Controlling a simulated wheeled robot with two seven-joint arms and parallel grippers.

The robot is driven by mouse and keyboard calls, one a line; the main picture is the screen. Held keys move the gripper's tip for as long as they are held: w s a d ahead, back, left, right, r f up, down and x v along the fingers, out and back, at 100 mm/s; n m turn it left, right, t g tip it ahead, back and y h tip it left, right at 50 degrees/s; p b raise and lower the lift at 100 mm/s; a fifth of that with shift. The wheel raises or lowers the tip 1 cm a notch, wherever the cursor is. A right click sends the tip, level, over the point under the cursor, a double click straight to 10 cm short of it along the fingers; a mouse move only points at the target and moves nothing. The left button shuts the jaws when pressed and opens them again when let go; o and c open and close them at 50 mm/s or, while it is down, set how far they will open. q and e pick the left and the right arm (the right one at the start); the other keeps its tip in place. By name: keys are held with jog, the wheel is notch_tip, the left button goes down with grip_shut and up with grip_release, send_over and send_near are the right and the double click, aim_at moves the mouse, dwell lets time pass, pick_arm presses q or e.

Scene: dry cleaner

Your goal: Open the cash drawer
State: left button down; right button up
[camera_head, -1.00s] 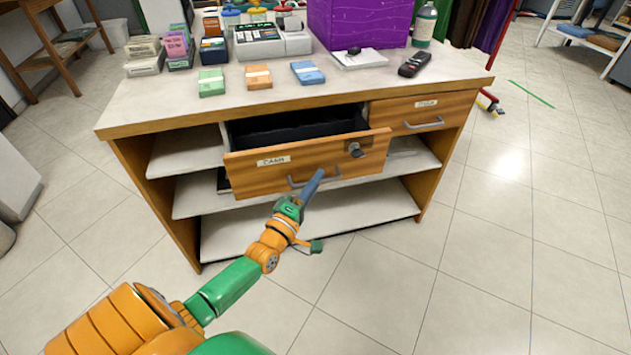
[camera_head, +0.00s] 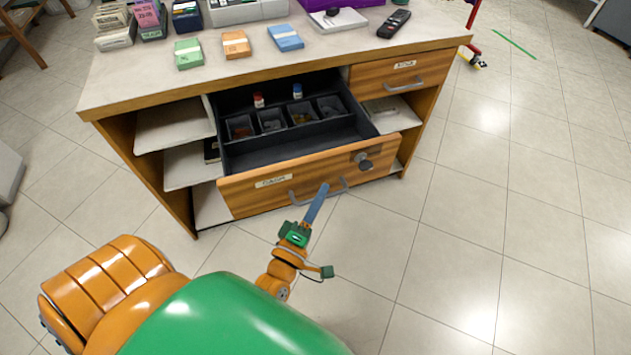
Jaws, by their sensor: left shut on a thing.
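The cash drawer (camera_head: 250,186) is pulled well out of the counter. Its wooden front carries a label, a grey metal handle (camera_head: 343,187) and a lock knob (camera_head: 363,161). Inside, a dark tray shows several small compartments with coins or similar things, and two small capped items stand behind them. My left gripper (camera_head: 318,200) is at the drawer handle, shut on it, with a blue finger over the bar; the exact contact is partly hidden by the finger. My right gripper is not in view.
The counter top (camera_head: 130,72) holds green, orange and blue stacks of slips, a dark remote (camera_head: 394,23) and a white pad. A second drawer (camera_head: 400,78) at the right is shut. Open shelves lie below.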

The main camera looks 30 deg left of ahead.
pick_arm(q)
jog(key=shift+s+d, duration=0.15)
jog(key=c, duration=0.9)
grip_release()
jog(key=s+f, duration=0.1)
jog(key=s, duration=0.6)
jog(key=shift+d, duration=0.25)
